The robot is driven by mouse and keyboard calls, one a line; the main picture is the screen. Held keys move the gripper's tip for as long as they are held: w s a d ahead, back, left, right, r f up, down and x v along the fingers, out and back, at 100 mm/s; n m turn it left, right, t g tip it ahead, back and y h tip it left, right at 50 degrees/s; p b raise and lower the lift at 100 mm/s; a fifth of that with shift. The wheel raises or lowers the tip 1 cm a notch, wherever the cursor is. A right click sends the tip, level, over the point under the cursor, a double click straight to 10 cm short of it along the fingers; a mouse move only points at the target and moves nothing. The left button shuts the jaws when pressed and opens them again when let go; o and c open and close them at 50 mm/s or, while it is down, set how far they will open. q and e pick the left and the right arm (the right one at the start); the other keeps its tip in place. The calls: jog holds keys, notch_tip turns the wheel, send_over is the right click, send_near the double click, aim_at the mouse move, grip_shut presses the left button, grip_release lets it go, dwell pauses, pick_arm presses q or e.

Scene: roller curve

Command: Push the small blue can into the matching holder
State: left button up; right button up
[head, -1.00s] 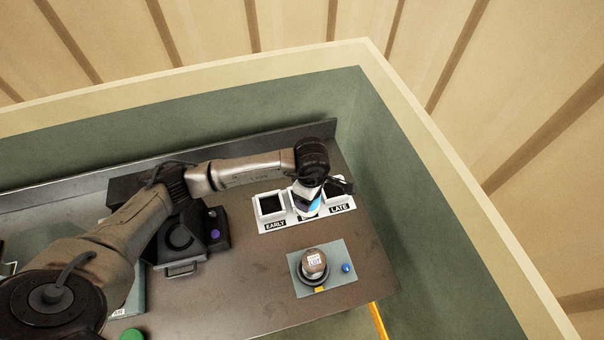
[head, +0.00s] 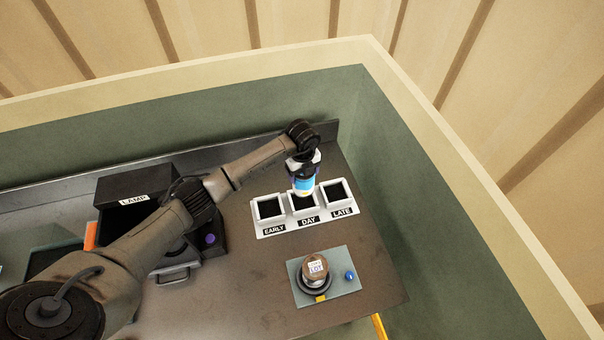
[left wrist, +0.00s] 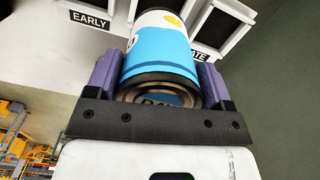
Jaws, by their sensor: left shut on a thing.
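The small blue can (head: 303,187) has a blue and white side with a yellow round mark. My left gripper (head: 302,168) is shut on it and holds it over the back of the DAY holder (head: 315,213). In the left wrist view the can (left wrist: 160,62) sits between the two purple fingers of my left gripper (left wrist: 158,82), and dark lettering like DAY shows on its near end. The white holder block (head: 262,233) has three square dark openings labelled EARLY, DAY and LATE. I cannot tell whether the can touches the DAY rim. My right gripper is not in view.
A grey-green plate (head: 342,284) with a jar labelled LOT (head: 316,268) and a blue knob (head: 350,275) stands in front of the holders. A dark LAMP box (head: 120,190) is at the left. A green wall (head: 410,190) borders the bench at right.

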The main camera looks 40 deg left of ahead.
pick_arm(q)
jog(key=shift+a+f+n, duration=0.15)
jog(key=shift+f+n, duration=0.25)
jog(key=shift+n, duration=0.1)
notch_tip(320, 180, down, 6)
jog(key=b, duration=0.5)
jog(key=shift+r, duration=0.15)
jog(key=shift+f+b, duration=0.75)
jog(key=shift+f, duration=0.45)
jog(key=shift+w, duration=0.1)
jog(key=shift+f, duration=0.15)
dwell(0.9)
jog(key=shift+f, duration=0.35)
dwell(0.4)
jog(key=shift+f, duration=0.2)
dwell(0.6)
